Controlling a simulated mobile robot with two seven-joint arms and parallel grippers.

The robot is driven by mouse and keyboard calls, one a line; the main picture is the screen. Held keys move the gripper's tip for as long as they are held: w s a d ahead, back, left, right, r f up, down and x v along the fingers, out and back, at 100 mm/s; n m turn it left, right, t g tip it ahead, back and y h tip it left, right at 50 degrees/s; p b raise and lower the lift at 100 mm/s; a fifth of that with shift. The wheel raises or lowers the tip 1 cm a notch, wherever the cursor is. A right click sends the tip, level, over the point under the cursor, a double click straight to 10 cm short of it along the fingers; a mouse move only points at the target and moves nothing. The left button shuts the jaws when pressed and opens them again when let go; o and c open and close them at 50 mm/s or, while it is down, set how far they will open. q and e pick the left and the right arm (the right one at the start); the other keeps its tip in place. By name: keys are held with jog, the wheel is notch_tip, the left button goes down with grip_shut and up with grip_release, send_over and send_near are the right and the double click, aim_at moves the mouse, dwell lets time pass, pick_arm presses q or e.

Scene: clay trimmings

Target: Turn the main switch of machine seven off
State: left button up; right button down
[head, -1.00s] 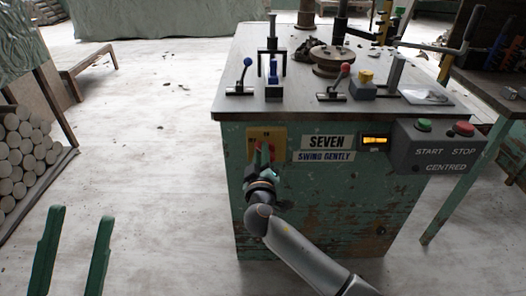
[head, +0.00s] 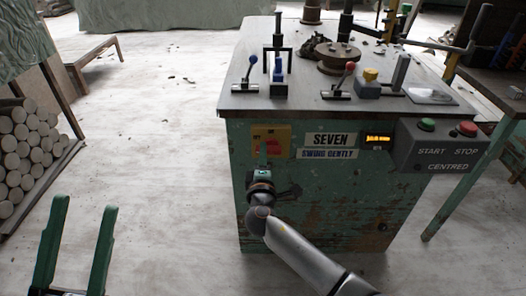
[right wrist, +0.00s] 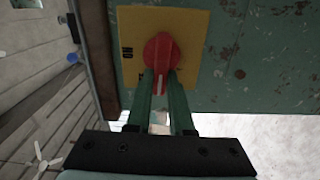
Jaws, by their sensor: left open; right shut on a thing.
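The main switch is a red rotary knob (right wrist: 160,52) on a yellow plate (head: 284,133) on the green front of machine seven (head: 320,215), left of the SEVEN sign (head: 327,140). My right gripper (right wrist: 163,78) is shut on the knob's handle, one green finger on each side. In the right wrist view the handle's white line points down, and the ON label sits left of the knob. Another label is mostly hidden by a finger. In the head view my right gripper (head: 263,155) covers part of the knob. My left gripper (head: 84,205) is open and empty, left of the machine.
A display (head: 377,139) glows amber beside the sign. A grey box (head: 435,147) with a green START and a red STOP button is at right. Levers and a wheel stand on the machine top.

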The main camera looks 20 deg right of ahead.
pick_arm(q)
jog(key=shift+r, duration=0.1)
pick_arm(e)
jog(key=shift+f+n, duration=0.1)
jog(key=shift+n, duration=0.3)
jog(key=c, duration=0.8)
grip_release()
pick_arm(q)
jog(key=shift+r, duration=0.1)
jog(key=w+f+n+y+p, duration=0.1)
jog(key=y, duration=0.1)
jog(key=w+f+n+y+p, duration=0.1)
jog(key=w+f+n+y, duration=0.1)
jog(key=shift+w+a+y, duration=0.2)
jog(key=shift+a+y, duration=0.1)
jog(key=shift+a, duration=0.05)
pick_arm(e)
jog(key=v, duration=1.2)
jog(key=shift+s, duration=0.3)
jog(key=shift+a, duration=0.15)
